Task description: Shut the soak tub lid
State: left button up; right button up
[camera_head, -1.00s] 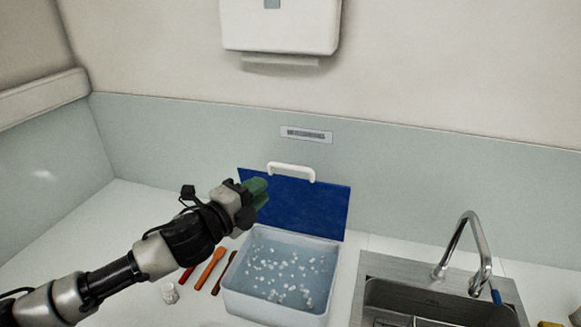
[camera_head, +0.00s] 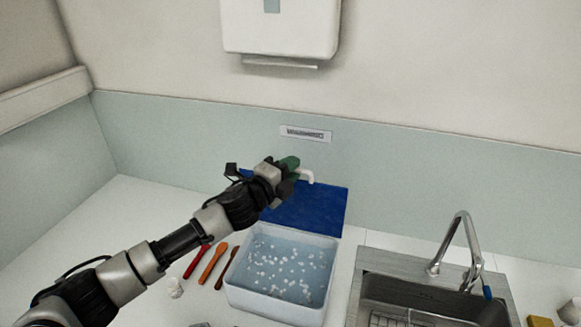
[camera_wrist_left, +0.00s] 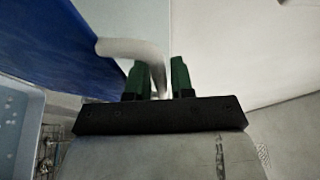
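The soak tub (camera_head: 277,309) is a pale box with its top open, holding water and many small white pieces. Its blue lid (camera_head: 312,208) stands raised at the tub's back edge, leaning toward the wall. A white handle (camera_head: 308,176) sits at the lid's upper edge, partly hidden by my left gripper (camera_head: 292,166). In the left wrist view, the handle (camera_wrist_left: 132,48) runs between the green fingers of my left gripper (camera_wrist_left: 160,78). The fingers are apart, with a gap visible beside the handle. The lid (camera_wrist_left: 62,45) fills the upper left there. My right gripper is not in view.
A steel sink (camera_head: 430,300) with a tap (camera_head: 455,240) is right of the tub. A white dispenser (camera_head: 280,28) hangs on the wall above.

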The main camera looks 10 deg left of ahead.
pick_arm(q)
jog(key=shift+c, duration=0.5)
grip_shut()
jog(key=shift+s+f+b, duration=0.35)
jog(key=shift+b, duration=0.3)
jog(key=s+a+f+m+t+h+b, duration=0.1)
jog(key=s+f+b, duration=0.3)
jog(key=b, duration=0.8)
jog(key=s+a+f+m+t+h+b, duration=0.1)
jog(key=s+f+m+t+h+b, duration=0.2)
jog(key=s+b, duration=0.6)
jog(key=shift+s+a+f+h+b, duration=0.15)
jog(key=shift+a+f+h+b, duration=0.4)
jog(key=shift+b, duration=1.35)
jog(key=shift+d+r, duration=0.15)
jog(key=shift+r, duration=0.05)
